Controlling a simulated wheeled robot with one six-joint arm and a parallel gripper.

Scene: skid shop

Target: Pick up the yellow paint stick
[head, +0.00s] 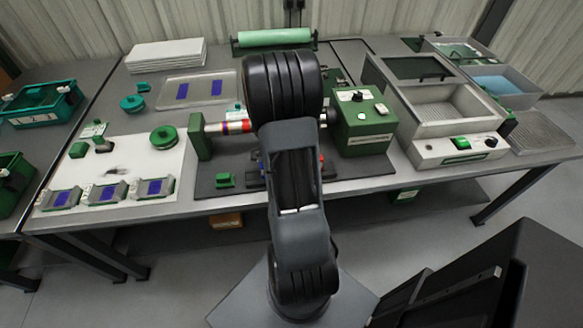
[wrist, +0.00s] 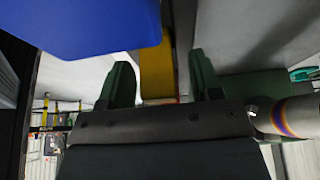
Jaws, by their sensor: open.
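The yellow paint stick (wrist: 155,72) shows in the wrist view as a yellow upright strip, seen in the gap between the two green fingers of my gripper (wrist: 160,63). My gripper is open, with visible space on both sides of the strip. I cannot tell how deep the strip sits between the fingers. A large blue shape (wrist: 85,25) is very close at the upper left of the wrist view and covers part of the strip's upper end. In the head view my arm hides my gripper and the yellow stick.
A metal tube with coloured heat bands (wrist: 288,117) lies right of my gripper in the wrist view; it also shows in the head view (head: 224,127). A green control box (head: 364,122) stands right of my arm. Blue-topped fixtures (head: 108,193) line the bench's front left.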

